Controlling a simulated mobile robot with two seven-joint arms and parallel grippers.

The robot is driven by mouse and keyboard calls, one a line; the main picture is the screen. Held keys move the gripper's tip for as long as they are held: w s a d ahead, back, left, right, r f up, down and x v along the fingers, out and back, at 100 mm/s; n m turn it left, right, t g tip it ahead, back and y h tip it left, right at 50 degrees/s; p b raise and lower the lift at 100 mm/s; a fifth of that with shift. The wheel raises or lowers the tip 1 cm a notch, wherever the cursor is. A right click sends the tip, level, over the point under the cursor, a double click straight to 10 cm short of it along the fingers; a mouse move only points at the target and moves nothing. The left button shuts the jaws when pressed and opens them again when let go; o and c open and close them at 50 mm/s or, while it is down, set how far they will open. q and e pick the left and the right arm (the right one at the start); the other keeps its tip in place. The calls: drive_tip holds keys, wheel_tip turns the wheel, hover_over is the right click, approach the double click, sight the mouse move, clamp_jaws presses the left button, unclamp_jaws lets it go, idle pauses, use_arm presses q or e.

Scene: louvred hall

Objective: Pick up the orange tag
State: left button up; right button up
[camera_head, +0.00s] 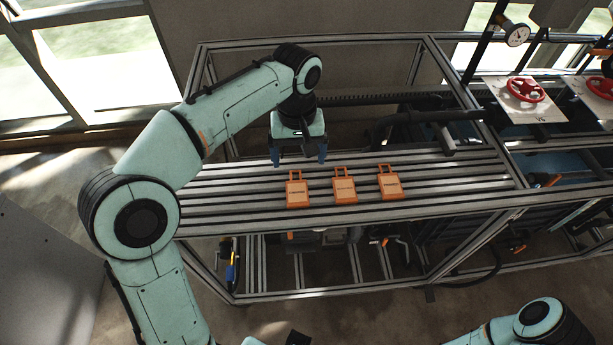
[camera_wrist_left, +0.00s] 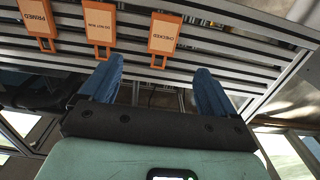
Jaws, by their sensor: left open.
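Three orange tags with loop handles lie in a row on the slatted rail bench (camera_head: 440,185): a left one (camera_head: 297,193), a middle one (camera_head: 344,190) and a right one (camera_head: 389,187). My left gripper (camera_head: 300,157) is open and empty, with blue fingers pointing down, just behind and above the left tag, apart from it. In the left wrist view the gripper (camera_wrist_left: 158,75) has the tag printed "CHECKED" (camera_wrist_left: 164,35) between and beyond its fingertips. The middle tag (camera_wrist_left: 100,28) and one reading "PRIMED" (camera_wrist_left: 38,20) are farther left. My right gripper is not in view.
The bench's metal frame has an upper rail (camera_head: 330,39) behind my left arm. Black hoses (camera_head: 425,118) run along its back. Red valve wheels (camera_head: 525,90) and a gauge (camera_head: 516,35) stand at the right. The slats right of the tags are bare.

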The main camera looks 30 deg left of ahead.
use_arm(q)
drive_tip(key=b, duration=0.1)
hover_over(297, 191)
drive_tip(key=s, duration=0.1)
drive_tip(key=f, duration=0.7)
drive_tip(key=shift+d, duration=0.25)
drive_tip(key=shift+w+f, duration=0.15)
drive_tip(key=shift+f, duration=0.35)
drive_tip(key=f, duration=0.4)
drive_tip(key=shift+w+a+f+b, duration=0.25)
drive_tip(key=shift+w+f+b, duration=0.05)
drive_tip(key=shift+f+b, duration=0.1)
drive_tip(key=c, duration=1.1)
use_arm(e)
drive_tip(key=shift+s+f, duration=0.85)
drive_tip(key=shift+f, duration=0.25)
